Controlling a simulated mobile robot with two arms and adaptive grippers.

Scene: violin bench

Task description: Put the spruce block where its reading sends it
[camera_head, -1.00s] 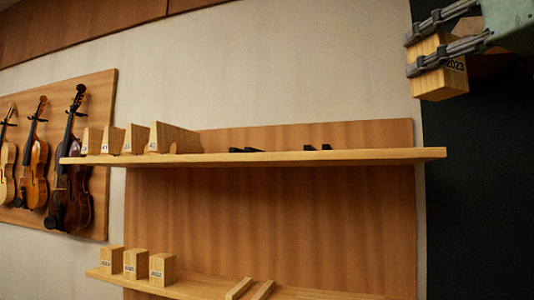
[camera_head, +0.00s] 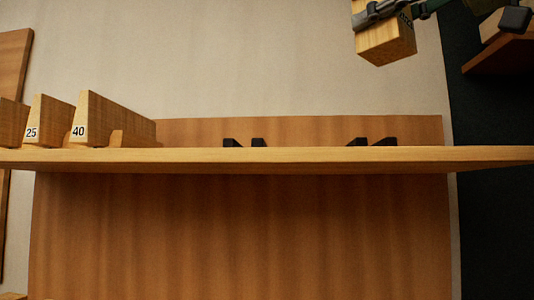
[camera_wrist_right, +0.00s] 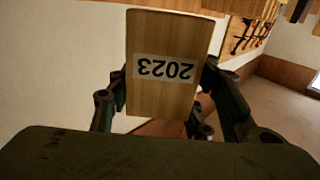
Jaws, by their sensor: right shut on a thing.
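The spruce block (camera_head: 388,42) is pale wood and hangs at the top right of the head view, above the upper shelf and apart from it. In the right wrist view the block (camera_wrist_right: 165,98) shows a white label reading 2023, upside down. My right gripper (camera_head: 378,12) is shut on it, with fingers on both sides. My left gripper is out of view.
Wooden wedge blocks stand at the left of the upper shelf, labelled 25 (camera_head: 40,120) and 40 (camera_head: 90,115). The shelf is clear between and beside the black holders. A reddish-brown board (camera_head: 500,54) is at the far right, against a dark area.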

